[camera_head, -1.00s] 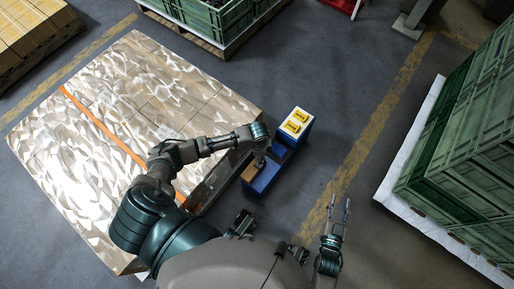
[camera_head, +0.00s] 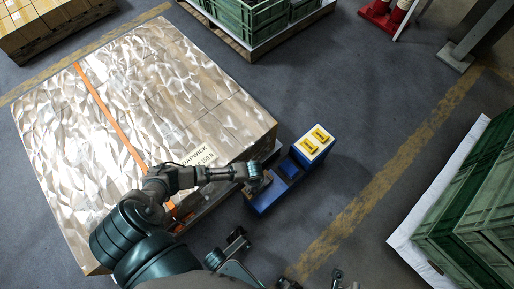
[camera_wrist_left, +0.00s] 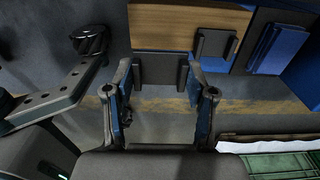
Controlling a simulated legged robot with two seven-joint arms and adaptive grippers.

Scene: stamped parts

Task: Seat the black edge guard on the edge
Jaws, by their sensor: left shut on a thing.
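My left gripper (camera_head: 262,185) is over the near end of a blue bench-like box (camera_head: 268,203). In the left wrist view its two fingers (camera_wrist_left: 160,100) are shut on a dark flat piece, the black edge guard (camera_wrist_left: 160,68). It is right at a brown board (camera_wrist_left: 175,25); I cannot tell whether it touches. My right gripper (camera_head: 346,279) is open and empty, cut off at the bottom.
Green crates (camera_head: 465,205) stand on the right, more green crates (camera_head: 245,20) at the top. Grey floor (camera_head: 360,120) between is clear.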

